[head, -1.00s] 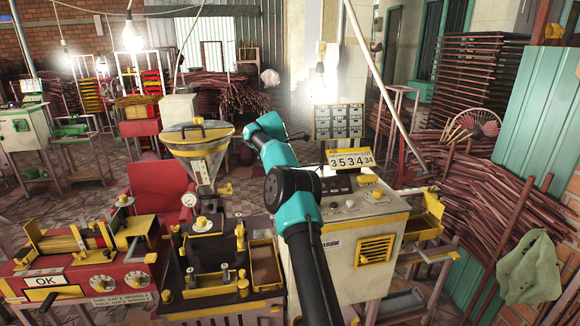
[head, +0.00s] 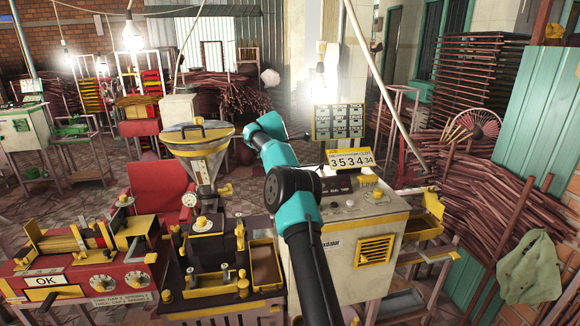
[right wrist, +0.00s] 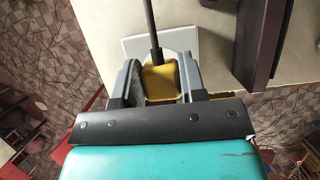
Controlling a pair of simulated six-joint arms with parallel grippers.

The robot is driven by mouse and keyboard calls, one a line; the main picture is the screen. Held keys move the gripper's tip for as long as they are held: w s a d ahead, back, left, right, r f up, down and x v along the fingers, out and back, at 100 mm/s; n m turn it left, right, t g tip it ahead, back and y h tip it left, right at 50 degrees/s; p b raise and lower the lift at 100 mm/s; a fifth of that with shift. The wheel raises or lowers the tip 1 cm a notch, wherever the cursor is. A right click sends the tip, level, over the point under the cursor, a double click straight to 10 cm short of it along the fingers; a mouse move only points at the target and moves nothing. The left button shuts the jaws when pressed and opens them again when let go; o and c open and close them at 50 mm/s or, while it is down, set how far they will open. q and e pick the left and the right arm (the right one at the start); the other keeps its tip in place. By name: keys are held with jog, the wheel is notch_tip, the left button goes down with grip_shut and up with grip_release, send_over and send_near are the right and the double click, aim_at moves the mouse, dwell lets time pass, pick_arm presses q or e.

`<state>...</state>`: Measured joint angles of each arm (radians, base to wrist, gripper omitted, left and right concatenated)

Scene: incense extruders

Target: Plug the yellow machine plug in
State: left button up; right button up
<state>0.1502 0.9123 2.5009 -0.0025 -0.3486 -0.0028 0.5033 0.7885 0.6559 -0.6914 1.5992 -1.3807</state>
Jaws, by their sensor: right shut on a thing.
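The yellow plug (right wrist: 160,80) shows in the right wrist view, with a dark cord or rod running up from it. My right gripper (right wrist: 160,78) is shut on the plug, one grey finger on each side. The plug is in front of a white square plate (right wrist: 183,42) on a pale surface. Whether the plug touches the plate or sits in it is hidden by the gripper. In the head view my right arm reaches away over the machines, and its gripper and the plug are hidden. My left gripper is not in view.
A dark brown beam (right wrist: 262,40) stands close to the right of the plate. In the head view, a cream machine (head: 370,235) with a yellow vent stands beside my arm. A black and yellow extruder (head: 215,255) and a red machine (head: 85,270) are at the left.

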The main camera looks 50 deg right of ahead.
jog(key=shift+f, duration=0.6)
dwell(0.5)
jog(key=o, duration=1)
jog(key=shift+o, duration=0.2)
